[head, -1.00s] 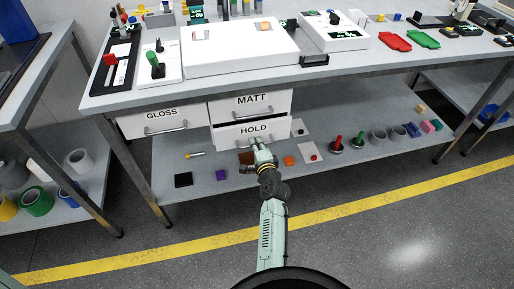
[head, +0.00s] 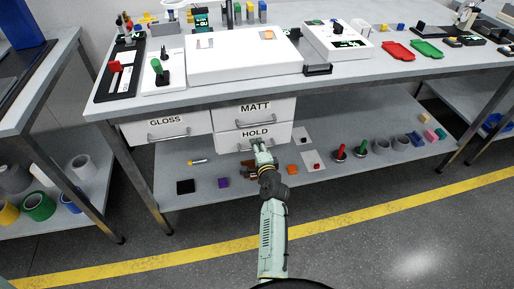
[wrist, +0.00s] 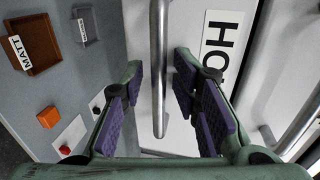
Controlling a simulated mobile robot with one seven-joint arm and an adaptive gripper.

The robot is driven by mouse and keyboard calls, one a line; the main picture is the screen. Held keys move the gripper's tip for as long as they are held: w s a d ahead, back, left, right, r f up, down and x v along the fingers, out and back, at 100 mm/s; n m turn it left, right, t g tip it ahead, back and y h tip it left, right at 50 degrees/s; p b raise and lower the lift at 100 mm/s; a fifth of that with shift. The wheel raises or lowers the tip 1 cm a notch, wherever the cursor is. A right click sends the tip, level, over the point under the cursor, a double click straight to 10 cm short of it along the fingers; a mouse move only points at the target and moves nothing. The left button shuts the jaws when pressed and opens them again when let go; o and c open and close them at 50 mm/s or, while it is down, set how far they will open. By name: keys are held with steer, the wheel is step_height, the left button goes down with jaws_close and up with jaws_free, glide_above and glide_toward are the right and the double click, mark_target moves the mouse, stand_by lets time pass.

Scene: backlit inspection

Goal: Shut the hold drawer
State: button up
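The hold drawer (head: 278,135) is the white lower drawer under the bench, labelled HOLD. Its front looks flush or nearly flush with the MATT drawer above; I cannot tell if a small gap is left. My gripper (head: 261,146) is at its bar handle. In the wrist view the drawer front (wrist: 190,20) shows part of the HOLD label. The metal handle (wrist: 158,60) stands between the two purple-padded fingers of my gripper (wrist: 160,80). The fingers are apart, with space on both sides of the bar.
The MATT drawer (head: 280,108) is directly above and the GLOSS drawer (head: 150,124) to the left; both look shut. The lower shelf (head: 330,172) holds small blocks, trays and rolls. Bench legs (head: 140,180) stand to the left. The floor in front is clear.

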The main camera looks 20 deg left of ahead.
steer(key=v, duration=1.2)
stand_by(0.4)
